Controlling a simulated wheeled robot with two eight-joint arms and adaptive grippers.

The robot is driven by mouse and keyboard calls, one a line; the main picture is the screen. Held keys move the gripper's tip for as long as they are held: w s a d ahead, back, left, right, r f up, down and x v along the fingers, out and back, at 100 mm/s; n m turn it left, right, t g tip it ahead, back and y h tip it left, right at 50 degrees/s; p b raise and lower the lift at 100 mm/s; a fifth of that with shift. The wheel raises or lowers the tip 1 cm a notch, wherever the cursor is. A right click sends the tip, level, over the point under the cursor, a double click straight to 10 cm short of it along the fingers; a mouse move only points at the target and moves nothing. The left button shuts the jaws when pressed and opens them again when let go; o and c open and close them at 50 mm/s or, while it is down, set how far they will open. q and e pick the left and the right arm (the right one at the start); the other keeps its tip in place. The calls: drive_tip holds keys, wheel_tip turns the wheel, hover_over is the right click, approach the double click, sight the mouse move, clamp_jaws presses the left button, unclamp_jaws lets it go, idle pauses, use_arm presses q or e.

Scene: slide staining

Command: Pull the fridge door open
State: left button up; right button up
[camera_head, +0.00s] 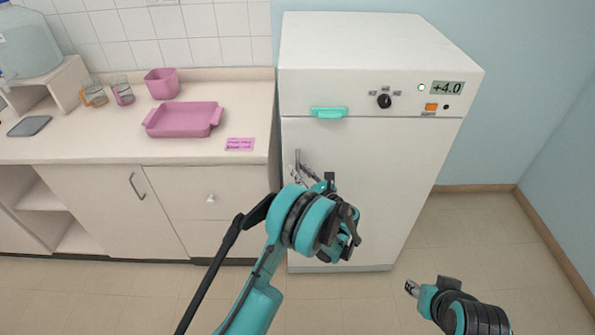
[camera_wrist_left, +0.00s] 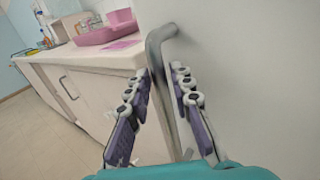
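The white fridge (camera_head: 375,50) stands right of the counter, and its door (camera_head: 385,170) looks shut. A grey bar handle (camera_head: 298,160) is at the door's left side. My left gripper (camera_head: 309,172) is at the handle, partly hidden by its own wrist in the head view. In the left wrist view the handle (camera_wrist_left: 157,48) runs down between the two fingers of the left gripper (camera_wrist_left: 163,82). The fingers are apart, with gaps beside the bar. My right gripper (camera_head: 411,288) is low at the right, away from the fridge; its finger opening is unclear.
The counter (camera_head: 80,145) at the left holds a pink tray (camera_head: 183,119), a pink bin (camera_head: 162,83) and two glass cups. A teal latch (camera_head: 328,112) and a +4.0 display (camera_head: 446,88) are on the fridge's upper front. Floor (camera_head: 470,240) at the right is clear.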

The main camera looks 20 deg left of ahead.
use_arm(q)
drive_tip(key=shift+w+a, duration=0.3)
drive_tip(key=shift+a, duration=0.1)
clamp_jaws()
